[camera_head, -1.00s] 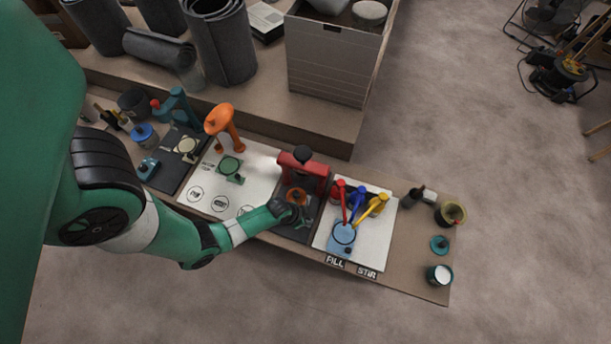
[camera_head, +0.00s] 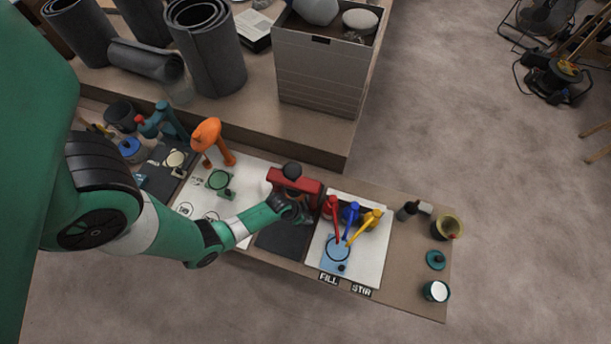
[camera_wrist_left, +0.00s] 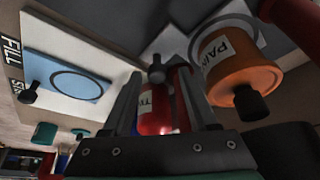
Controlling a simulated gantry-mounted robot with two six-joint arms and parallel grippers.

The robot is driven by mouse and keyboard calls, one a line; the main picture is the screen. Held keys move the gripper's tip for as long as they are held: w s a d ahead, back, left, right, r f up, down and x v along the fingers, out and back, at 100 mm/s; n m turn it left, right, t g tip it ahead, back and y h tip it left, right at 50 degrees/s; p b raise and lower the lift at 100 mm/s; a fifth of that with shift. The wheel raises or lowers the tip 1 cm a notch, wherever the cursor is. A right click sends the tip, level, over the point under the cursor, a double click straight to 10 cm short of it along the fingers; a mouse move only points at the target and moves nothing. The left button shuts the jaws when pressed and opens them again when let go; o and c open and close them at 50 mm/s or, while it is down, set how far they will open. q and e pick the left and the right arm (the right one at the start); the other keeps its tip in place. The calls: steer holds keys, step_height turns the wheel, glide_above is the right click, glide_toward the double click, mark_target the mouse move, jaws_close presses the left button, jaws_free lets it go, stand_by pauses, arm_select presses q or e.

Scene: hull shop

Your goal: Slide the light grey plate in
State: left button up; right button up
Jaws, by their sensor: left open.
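The light grey plate (camera_wrist_left: 172,45) shows in part in the left wrist view, with a ring mark and a dark knob (camera_wrist_left: 156,72). An orange paint pot (camera_wrist_left: 243,75) stands on its ring. In the head view my forearm and hand hide most of the plate and pot, under the red press (camera_head: 295,184). My left gripper (camera_head: 303,214) is low in front of the press. In the wrist view its open fingers (camera_wrist_left: 161,80) stand on either side of the knob; I cannot tell whether they touch it. My right gripper is not in view.
A light blue plate (camera_head: 336,254) with a ring lies on the white board to the right, below red, blue and yellow levers (camera_head: 352,216). An orange press (camera_head: 209,133) stands to the left. The dark mat (camera_head: 282,241) before the red press is bare.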

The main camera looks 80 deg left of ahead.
arm_select(q)
steer(key=shift+r, duration=0.1)
steer(key=shift+s+r+p, duration=0.15)
steer(key=shift+r+p, duration=0.2)
steer(key=p+v, duration=0.5)
steer(key=v, duration=0.5)
steer(key=shift+s+r+p, duration=0.2)
steer(key=shift+r+p, duration=0.1)
steer(key=shift+p, duration=0.1)
